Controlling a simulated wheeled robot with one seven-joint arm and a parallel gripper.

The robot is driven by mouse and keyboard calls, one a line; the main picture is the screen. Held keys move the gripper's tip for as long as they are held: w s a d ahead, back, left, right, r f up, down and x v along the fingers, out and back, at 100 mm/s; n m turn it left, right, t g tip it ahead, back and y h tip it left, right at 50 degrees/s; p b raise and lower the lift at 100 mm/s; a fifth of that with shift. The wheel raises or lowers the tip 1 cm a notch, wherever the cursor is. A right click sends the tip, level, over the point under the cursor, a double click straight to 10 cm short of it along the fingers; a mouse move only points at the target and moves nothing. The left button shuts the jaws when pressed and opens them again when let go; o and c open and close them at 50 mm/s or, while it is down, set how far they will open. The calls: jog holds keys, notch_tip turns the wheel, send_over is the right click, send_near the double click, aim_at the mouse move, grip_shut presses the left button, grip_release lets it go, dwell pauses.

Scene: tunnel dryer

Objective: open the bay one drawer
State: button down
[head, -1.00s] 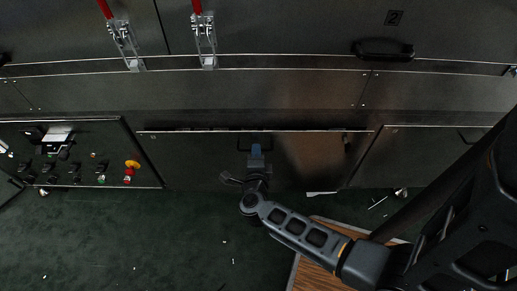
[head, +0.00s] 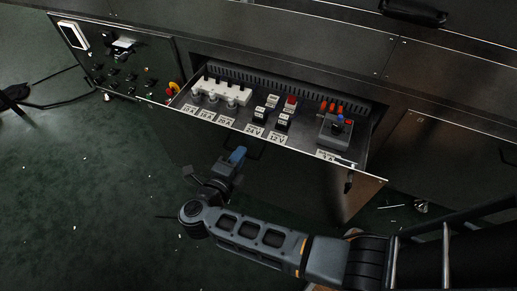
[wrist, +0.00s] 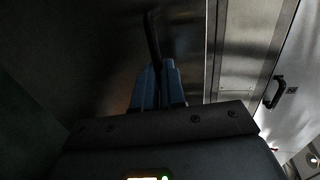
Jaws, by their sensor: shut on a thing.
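The bay one drawer (head: 225,118) is pulled out from the dark metal cabinet in the head view, and its inside shows from above. It holds several labelled parts: a white block, fuses, small switches and a grey unit with a blue knob. My gripper (head: 237,156) is at the drawer's front face, shut on its dark handle (head: 257,149). In the wrist view the blue fingertips (wrist: 157,85) are closed around the dark handle bar (wrist: 152,40). The fingers hide part of the handle.
A control panel (head: 112,60) with an orange-red button stands left of the drawer. Another closed front (head: 450,150) is to the right. The green floor (head: 80,190) in front is mostly clear, with small white scraps. A cable lies at the far left.

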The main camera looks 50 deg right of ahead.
jog(key=shift+f+v, duration=0.2)
jog(key=shift+v, duration=0.75)
jog(key=shift+f+v, duration=0.2)
jog(key=shift+v, duration=0.7)
jog(key=shift+a, duration=0.1)
jog(key=c, duration=1.2)
grip_release()
jog(key=shift+a, duration=0.1)
jog(key=v, duration=0.7)
jog(key=shift+s+a+r, duration=0.1)
jog(key=shift+s+a, duration=0.05)
jog(key=shift+a, duration=0.1)
jog(key=shift+s, duration=0.1)
